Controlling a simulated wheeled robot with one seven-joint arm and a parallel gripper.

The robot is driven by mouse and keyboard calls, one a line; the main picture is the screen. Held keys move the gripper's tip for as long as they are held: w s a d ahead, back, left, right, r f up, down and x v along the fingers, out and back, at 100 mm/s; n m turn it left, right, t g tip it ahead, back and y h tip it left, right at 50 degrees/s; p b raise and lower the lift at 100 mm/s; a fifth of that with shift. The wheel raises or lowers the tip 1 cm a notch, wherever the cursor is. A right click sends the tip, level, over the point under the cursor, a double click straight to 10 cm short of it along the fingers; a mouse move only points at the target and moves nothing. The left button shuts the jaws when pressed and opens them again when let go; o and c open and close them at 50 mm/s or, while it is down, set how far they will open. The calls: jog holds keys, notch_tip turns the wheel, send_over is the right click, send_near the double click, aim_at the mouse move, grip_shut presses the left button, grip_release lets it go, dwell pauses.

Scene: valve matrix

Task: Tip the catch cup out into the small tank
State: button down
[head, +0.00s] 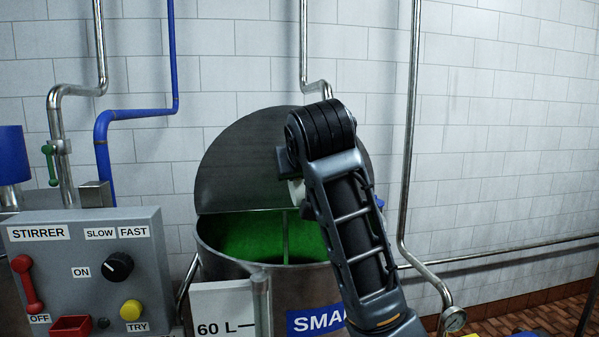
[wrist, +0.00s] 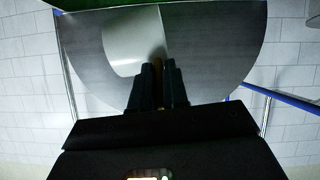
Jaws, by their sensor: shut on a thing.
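The small tank (head: 300,295) stands in the middle of the head view, its label partly covered by my arm. Its half lid (head: 240,160) is raised, and green liquid (head: 245,235) shows inside. My gripper (wrist: 158,80) is shut on the pale catch cup (wrist: 128,42), seen in the wrist view against the grey lid. In the head view only a small pale part of the cup (head: 297,191) shows beside my arm, over the tank opening. The cup's mouth and contents are hidden, and I cannot tell its tilt.
A grey stirrer control box (head: 85,265) with a black knob, red handle and yellow button stands at the left. Steel and blue pipes run along the tiled wall behind.

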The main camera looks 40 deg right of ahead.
jog(key=shift+w+d+r+m+t+y+b, duration=0.2)
jog(key=shift+r+m+t+y+b, duration=0.15)
jog(key=shift+r+m+y, duration=0.4)
jog(key=shift+d+r+m+t+y, duration=0.15)
jog(key=shift+r+m+t+y, duration=0.1)
jog(key=shift+m, duration=0.3)
jog(key=shift+d+r+m+y+b, duration=0.1)
jog(key=shift+r+m+y+b, duration=0.25)
jog(key=shift+m, duration=0.35)
jog(key=s+d+m+t+y, duration=0.1)
jog(key=m+t, duration=0.1)
jog(key=m, duration=0.1)
jog(key=s+d+r+m+t+y+b, duration=0.1)
jog(key=m+t, duration=0.1)
jog(key=m, duration=0.1)
jog(key=s+d+r+m+t+y, duration=0.1)
jog(key=m+t, duration=0.1)
jog(key=m, duration=0.1)
jog(key=shift+d+r+m+b, duration=0.2)
jog(key=shift+m+b, duration=0.1)
jog(key=shift+m, duration=0.1)
jog(key=shift+s, duration=0.1)
